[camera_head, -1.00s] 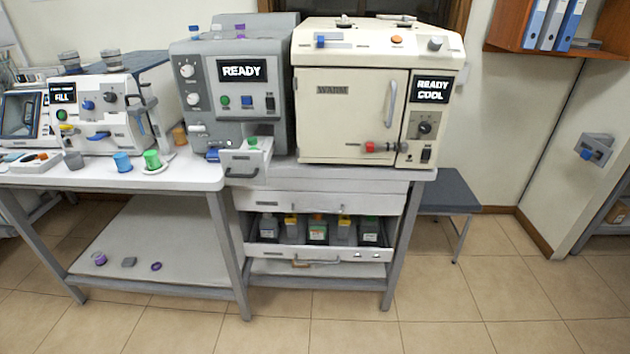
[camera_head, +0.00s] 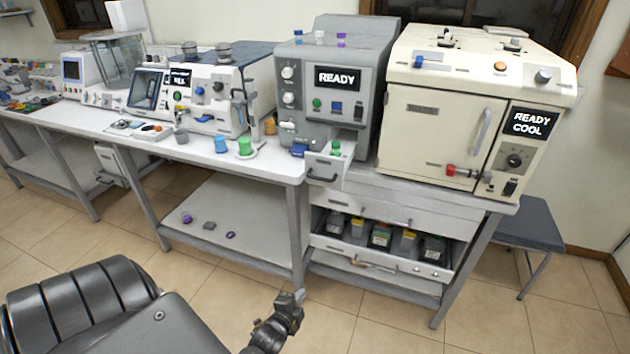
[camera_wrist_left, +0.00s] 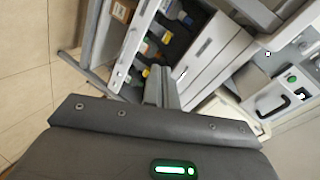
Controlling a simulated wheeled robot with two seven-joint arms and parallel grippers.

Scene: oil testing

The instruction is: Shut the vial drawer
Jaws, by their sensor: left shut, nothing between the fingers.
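The vial drawer (camera_head: 322,172) is a small light-grey drawer with a dark handle, pulled out of the lower front of the grey READY machine (camera_head: 335,95). A green-capped vial (camera_head: 336,148) stands in it. In the left wrist view, tilted, the drawer (camera_wrist_left: 268,100) shows at the right with its handle and the green cap. My left gripper (camera_head: 298,297) is low in front of the bench, below the drawer and apart from it. Its fingers (camera_wrist_left: 160,84) are shut together with nothing between them. My right gripper is out of view.
A lower drawer (camera_head: 385,265) stands open under the bench, holding several dark bottles. The cream oven (camera_head: 440,125) is right of the grey machine. Floor in front of the bench is clear.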

